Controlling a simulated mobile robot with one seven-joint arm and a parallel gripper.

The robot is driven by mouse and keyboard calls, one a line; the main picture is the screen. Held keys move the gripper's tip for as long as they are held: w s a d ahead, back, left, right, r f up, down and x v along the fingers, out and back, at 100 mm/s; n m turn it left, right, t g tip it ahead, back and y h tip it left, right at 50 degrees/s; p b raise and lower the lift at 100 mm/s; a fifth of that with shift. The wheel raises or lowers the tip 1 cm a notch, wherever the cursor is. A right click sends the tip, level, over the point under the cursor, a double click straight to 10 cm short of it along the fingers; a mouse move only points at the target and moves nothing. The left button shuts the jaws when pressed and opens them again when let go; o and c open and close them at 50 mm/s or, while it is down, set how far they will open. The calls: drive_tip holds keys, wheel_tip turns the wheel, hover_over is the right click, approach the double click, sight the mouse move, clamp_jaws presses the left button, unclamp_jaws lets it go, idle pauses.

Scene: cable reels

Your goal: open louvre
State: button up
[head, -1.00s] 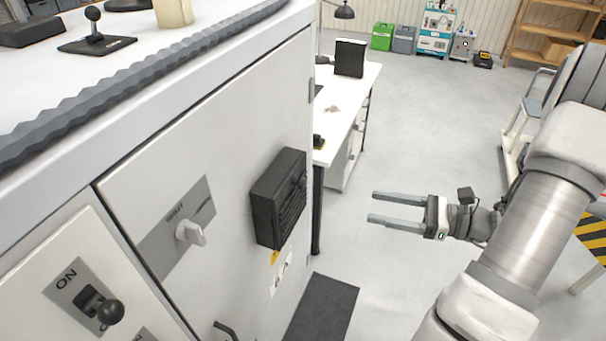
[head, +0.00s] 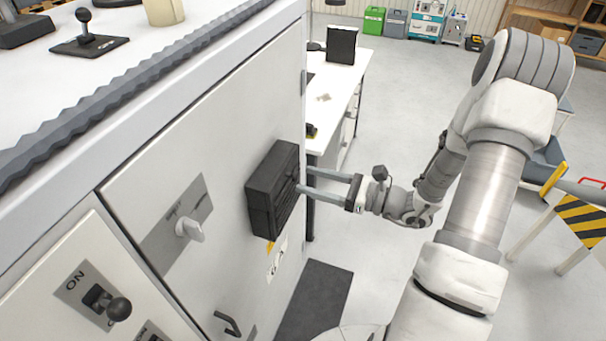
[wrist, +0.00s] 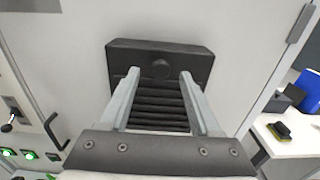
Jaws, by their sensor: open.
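The louvre (head: 268,192) is a black slatted box on the white cabinet door (head: 225,140). In the wrist view the louvre (wrist: 190,52) shows a round knob (wrist: 160,69) on its upper part, with dark horizontal slats (wrist: 158,100) below. My gripper (head: 302,180) is open, and its fingers point at the louvre from the right. In the wrist view the fingertips (wrist: 158,75) lie to either side of the knob, with nothing between them. I cannot tell whether the tips touch the louvre.
A rotary switch (head: 190,230) and a black handle (head: 227,323) are on the cabinet front. An ON lever (head: 118,309) is at lower left. A white desk (head: 335,100) stands behind the cabinet, right of the louvre. Open floor (head: 420,75) lies farther right.

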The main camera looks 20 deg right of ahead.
drive_tip(key=shift+x, duration=1.3)
clamp_jaws()
idle(0.5)
